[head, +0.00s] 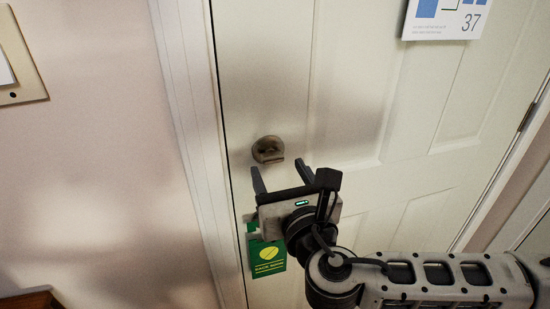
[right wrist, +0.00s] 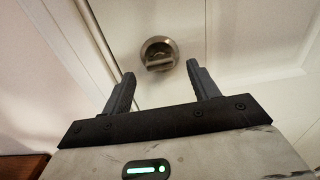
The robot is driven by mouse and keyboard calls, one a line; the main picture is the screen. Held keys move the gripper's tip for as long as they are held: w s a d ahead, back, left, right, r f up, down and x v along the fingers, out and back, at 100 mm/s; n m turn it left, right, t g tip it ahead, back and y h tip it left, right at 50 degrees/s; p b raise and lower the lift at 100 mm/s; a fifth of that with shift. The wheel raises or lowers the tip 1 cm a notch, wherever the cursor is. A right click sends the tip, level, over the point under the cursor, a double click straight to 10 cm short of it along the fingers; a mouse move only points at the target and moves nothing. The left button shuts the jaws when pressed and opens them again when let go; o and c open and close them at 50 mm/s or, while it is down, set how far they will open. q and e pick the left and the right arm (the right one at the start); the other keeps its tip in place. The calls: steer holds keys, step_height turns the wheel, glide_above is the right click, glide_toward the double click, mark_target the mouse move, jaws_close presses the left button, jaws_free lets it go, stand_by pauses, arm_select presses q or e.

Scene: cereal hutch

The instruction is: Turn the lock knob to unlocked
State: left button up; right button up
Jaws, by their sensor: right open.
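The lock knob (head: 268,150) is a round, brownish metal thumb-turn on the white door (head: 290,60), near the door's left edge. Its raised tab looks close to level in the head view. In the right wrist view the knob (right wrist: 159,54) shows beyond and between my fingertips. My right gripper (head: 281,170) is open and empty, just below the knob in the head view, with its fingers pointing toward it. The fingers (right wrist: 163,82) appear apart from the knob. My left gripper is not in view.
A green hang tag (head: 267,256) hangs below the knob, partly behind my right gripper. A sign with 37 (head: 446,18) is at the upper right of the door. The door frame (head: 190,110) and a wall plate (head: 22,60) are at left. A brown wooden edge (head: 30,301) shows at lower left.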

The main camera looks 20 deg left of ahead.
mark_target(274, 162)
steer(key=shift+x, duration=1.75)
steer(key=c, duration=1)
